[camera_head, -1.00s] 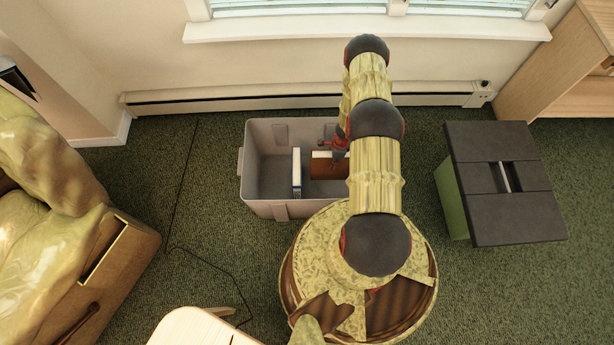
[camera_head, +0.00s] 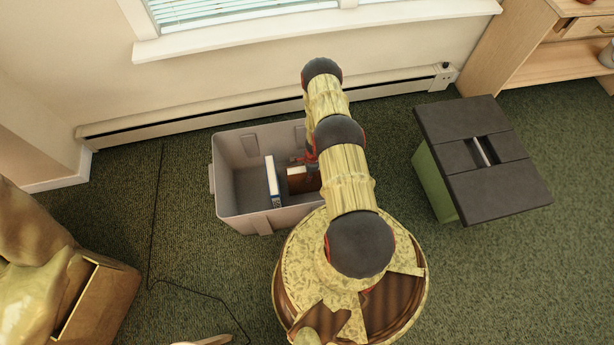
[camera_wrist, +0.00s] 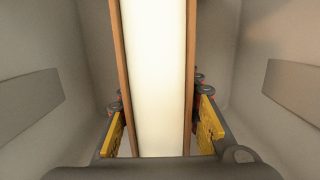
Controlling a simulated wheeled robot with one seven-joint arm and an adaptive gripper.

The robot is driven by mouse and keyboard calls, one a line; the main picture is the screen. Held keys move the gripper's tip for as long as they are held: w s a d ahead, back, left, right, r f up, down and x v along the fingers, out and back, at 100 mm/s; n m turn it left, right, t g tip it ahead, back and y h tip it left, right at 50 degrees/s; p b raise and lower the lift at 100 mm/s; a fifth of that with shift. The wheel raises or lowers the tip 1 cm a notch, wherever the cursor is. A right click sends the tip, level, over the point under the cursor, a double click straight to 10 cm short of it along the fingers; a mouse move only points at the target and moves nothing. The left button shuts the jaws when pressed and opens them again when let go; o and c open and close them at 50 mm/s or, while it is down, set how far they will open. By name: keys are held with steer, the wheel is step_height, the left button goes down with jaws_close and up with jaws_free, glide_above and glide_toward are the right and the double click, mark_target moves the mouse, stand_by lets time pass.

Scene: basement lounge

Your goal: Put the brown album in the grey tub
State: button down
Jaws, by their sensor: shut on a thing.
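The brown album (camera_head: 297,181) is inside the grey tub (camera_head: 228,200), toward its right side, partly hidden by my arm. In the wrist view the album (camera_wrist: 158,75) stands on edge, its pale page block facing up between two brown covers. My gripper (camera_wrist: 160,135) has a yellow-padded finger on each side of it and is shut on it. In the head view my gripper (camera_head: 309,160) is over the tub and partly covered by my arm. The tub's grey walls (camera_wrist: 240,60) surround the album in the wrist view. I cannot tell whether the album touches the floor of the tub.
A white and blue book (camera_head: 272,181) stands upright in the tub, left of the album. A green box with a dark lid (camera_head: 485,185) stands to the right. A baseboard heater (camera_head: 200,115) runs along the wall behind. A thin cable (camera_head: 152,230) lies on the carpet at left.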

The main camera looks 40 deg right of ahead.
steer(key=shift+w, duration=0.1)
steer(key=shift+f, duration=0.1)
steer(key=c, duration=1.3)
jaws_free()
steer(key=shift+c, duration=0.2)
steer(key=shift+o, duration=0.4)
